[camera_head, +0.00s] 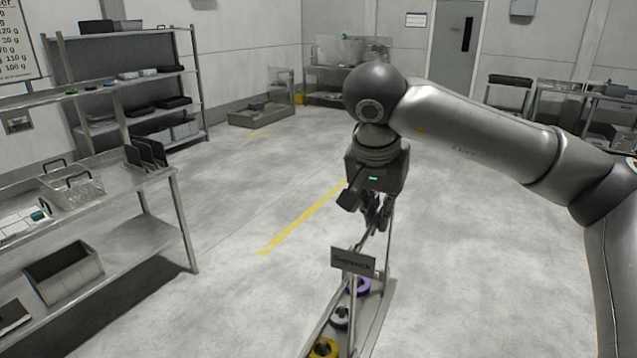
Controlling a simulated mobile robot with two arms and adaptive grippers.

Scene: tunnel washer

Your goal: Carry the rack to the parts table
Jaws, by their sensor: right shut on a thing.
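The rack (377,318) is a long narrow metal tray with an upright frame and a dark name plate (353,262) whose lettering is too small to read surely. Purple (362,287), pale grey (340,317) and yellow (324,348) ring-shaped parts sit along it. Its near end is cut off by the bottom edge of the picture. My right gripper (378,215) points down and is shut on the top of the rack's frame. My left gripper is out of view. I cannot tell which table is the parts table.
A metal bench (120,190) at the left holds a wire basket (72,188) and a dark slotted holder (146,154). Shelving (190,85) stands behind it. Other tables stand at the back and far right. The floor between is open, with a yellow line (300,220).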

